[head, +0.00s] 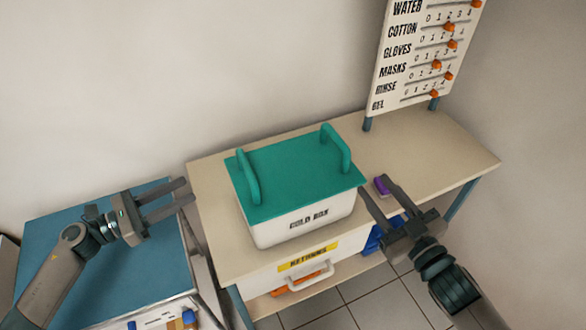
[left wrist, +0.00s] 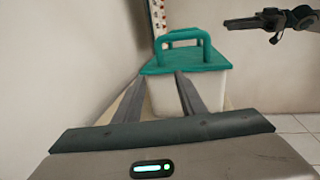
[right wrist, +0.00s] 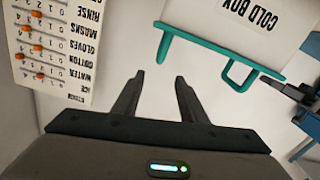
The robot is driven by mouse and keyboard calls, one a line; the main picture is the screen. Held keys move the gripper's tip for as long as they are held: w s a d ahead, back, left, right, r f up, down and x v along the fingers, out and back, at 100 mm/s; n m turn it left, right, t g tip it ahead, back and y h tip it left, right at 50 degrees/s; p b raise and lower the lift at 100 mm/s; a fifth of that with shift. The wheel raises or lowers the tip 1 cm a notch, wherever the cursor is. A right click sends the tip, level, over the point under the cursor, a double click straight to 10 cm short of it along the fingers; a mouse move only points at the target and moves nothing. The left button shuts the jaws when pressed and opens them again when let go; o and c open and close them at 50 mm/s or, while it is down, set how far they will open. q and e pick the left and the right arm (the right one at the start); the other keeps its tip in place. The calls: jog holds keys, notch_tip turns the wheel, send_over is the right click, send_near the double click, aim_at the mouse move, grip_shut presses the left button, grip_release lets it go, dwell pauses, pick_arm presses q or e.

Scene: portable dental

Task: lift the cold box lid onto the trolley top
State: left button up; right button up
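The teal cold box lid (head: 295,172), with an upright handle at each end, sits on the white cold box (head: 305,222) on the beige table. The lid also shows in the left wrist view (left wrist: 158,67) and, upside down, in the right wrist view (right wrist: 215,51). The blue trolley top (head: 120,265) is at the left. My left gripper (head: 189,191) is open and empty, left of the box and apart from the lid. My right gripper (head: 375,185) is open and empty, just right of the box and apart from the handles.
A supply board with orange sliders (head: 425,60) stands at the table's back right. A drawer labelled RETAINERS (head: 309,259) is under the table's front. Small items (head: 188,317) sit at the trolley's front edge.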

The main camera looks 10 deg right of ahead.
aim_at(241, 162)
pick_arm(q)
jog(key=shift+w+d, duration=0.1)
jog(key=shift+d, duration=0.05)
pick_arm(e)
jog(key=shift+w, duration=0.15)
